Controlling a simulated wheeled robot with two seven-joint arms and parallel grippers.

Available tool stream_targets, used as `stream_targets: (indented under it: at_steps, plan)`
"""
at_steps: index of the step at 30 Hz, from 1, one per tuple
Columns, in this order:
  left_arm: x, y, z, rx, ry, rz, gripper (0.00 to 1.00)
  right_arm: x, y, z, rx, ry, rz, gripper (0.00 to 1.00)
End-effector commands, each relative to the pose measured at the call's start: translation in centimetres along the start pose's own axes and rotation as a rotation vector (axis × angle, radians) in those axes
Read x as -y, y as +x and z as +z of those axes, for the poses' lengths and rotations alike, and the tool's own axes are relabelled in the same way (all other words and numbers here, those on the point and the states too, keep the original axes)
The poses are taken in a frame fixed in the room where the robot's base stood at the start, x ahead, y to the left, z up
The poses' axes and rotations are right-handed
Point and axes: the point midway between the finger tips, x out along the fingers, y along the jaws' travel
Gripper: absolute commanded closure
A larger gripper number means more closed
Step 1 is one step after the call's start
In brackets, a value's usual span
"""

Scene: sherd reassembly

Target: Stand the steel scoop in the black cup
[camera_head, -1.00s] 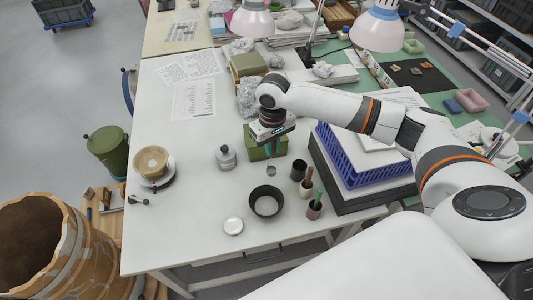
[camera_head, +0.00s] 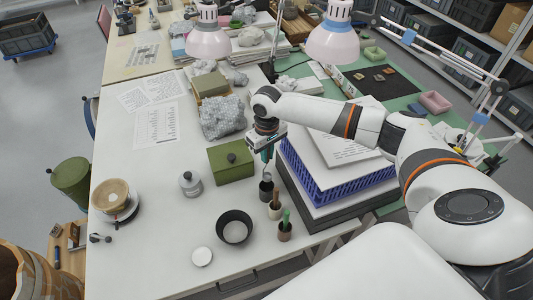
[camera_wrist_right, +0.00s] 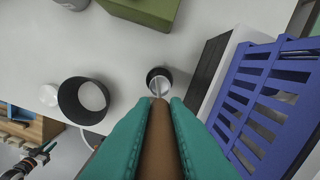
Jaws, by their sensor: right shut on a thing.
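My right gripper (camera_head: 266,152) is shut on the brown handle (camera_wrist_right: 160,140) of the steel scoop, between its teal fingers in the wrist view. The scoop (camera_head: 267,174) points down with its metal end at the mouth of the small black cup (camera_head: 266,190). The cup stands upright on the white table; in the wrist view (camera_wrist_right: 151,87) the scoop's thin shaft crosses its opening. I cannot tell how deep the metal end is. My left gripper is not in view.
A wide black bowl (camera_head: 234,243) is nearer me. A blue crate (camera_head: 318,182) is right of the cup, a green box (camera_head: 231,159) left.

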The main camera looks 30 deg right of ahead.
Motion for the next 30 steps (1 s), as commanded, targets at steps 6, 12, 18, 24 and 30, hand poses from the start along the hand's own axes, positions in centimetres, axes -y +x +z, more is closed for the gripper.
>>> stream_targets:
  at_steps: [6,12,18,24,30]
  plan:
    - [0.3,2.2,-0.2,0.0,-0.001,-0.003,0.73,0.0,1.8,0.0,0.002,0.0,-0.001,1.0]
    - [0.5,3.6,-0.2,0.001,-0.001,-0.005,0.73,0.0,3.0,0.0,0.0,0.001,-0.001,1.0]
    - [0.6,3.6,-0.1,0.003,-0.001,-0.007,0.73,-0.1,4.5,0.0,0.0,0.001,0.001,1.0]
    - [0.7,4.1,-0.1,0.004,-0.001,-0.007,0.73,0.0,6.1,0.0,0.0,0.001,0.0,1.0]
    - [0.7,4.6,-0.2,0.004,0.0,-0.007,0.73,-0.1,7.7,0.0,-0.001,0.0,0.001,1.0]
